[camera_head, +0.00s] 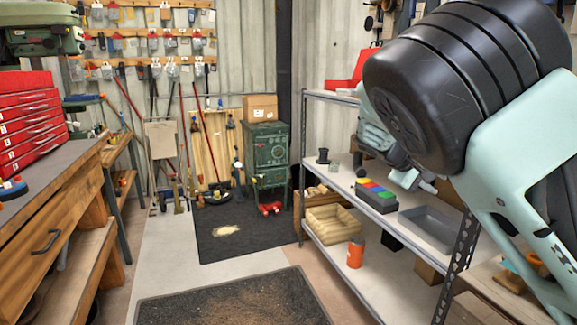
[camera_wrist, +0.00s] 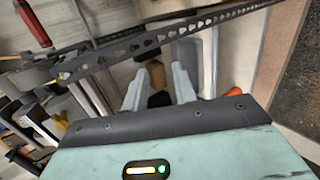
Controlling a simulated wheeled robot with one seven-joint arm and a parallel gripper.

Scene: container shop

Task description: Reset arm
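My gripper (camera_wrist: 156,84) shows in the wrist view with its two pale fingers apart. A brown block and a dark block show between and beyond the fingers; I see no finger closed on them. In the head view my arm fills the upper right, bent in front of the metal shelf (camera_head: 335,97). The end of my arm hangs over the shelf's upper board, and the fingertips are hard to make out there.
The shelf holds a dark box with coloured blocks (camera_head: 376,193), a grey tray (camera_head: 432,228), a wooden crate (camera_head: 333,224) and an orange container (camera_head: 355,252). A workbench (camera_head: 60,180) stands at the left. The floor between, with dark mats (camera_head: 235,298), is clear.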

